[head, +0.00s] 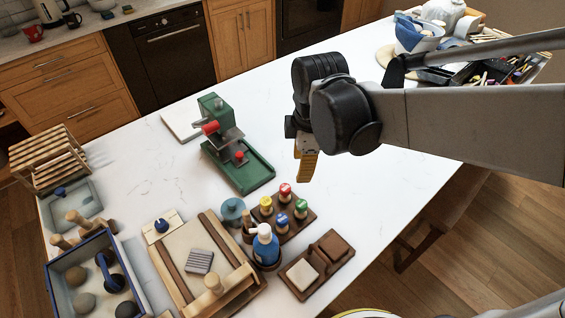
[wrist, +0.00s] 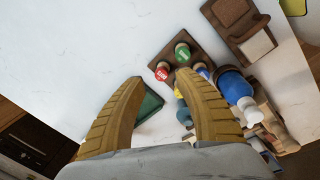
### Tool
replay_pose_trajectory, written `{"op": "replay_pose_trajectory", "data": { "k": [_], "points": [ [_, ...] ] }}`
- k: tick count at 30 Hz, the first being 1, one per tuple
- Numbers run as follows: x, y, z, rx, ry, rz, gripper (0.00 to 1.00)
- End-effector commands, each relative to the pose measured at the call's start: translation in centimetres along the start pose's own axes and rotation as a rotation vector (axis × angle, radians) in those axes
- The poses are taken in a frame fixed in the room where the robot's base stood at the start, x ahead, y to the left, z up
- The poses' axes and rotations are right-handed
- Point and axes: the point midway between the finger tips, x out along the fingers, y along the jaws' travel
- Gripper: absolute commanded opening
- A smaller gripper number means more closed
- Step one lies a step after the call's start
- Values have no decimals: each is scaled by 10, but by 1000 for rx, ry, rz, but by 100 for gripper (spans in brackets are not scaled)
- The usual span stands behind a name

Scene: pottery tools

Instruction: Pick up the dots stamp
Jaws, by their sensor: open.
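A dark brown stamp rack (head: 289,236) stands right of the table's middle in the head view. It holds round-topped stamps: red (head: 285,190), yellow (head: 266,204), blue (head: 281,221) and green (head: 301,208). I cannot read their labels, so I cannot tell which is the dots stamp. In the wrist view, the red stamp (wrist: 162,71) and green stamp (wrist: 182,53) show beyond the fingertips; the yellow and blue ones are partly hidden by the right finger. My gripper (head: 306,166) is open and empty, above the table behind the rack. Its yellow fingers (wrist: 160,79) are spread apart.
A green press (head: 238,165) stands left of my gripper. A blue bottle (head: 265,245) is close in front of the rack, and a brown tray (head: 327,262) lies to its right. A wooden slab board (head: 183,262) is further left. White table behind the rack is clear.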

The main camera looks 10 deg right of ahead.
Motion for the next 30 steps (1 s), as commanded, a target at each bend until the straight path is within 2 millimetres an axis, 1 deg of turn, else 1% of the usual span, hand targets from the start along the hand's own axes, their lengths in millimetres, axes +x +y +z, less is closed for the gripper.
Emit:
{"op": "replay_pose_trajectory", "data": {
  "k": [1,3,6,9,11,15,18,26,30],
  "points": [
    [3,7,-11,-114,-5,-35,39],
    [12,10,-22,-257,-8,-79,39],
    [22,12,-32,-396,-6,-122,39],
    [31,12,-36,-465,-4,-143,39],
    [39,11,-37,-480,-3,-148,39],
    [64,7,-35,-481,-3,-149,39],
    [78,6,-35,-480,-3,-148,39],
    [96,4,-33,-479,-3,-147,39],
    [119,5,-31,-478,-3,-147,39]
  ]
}}
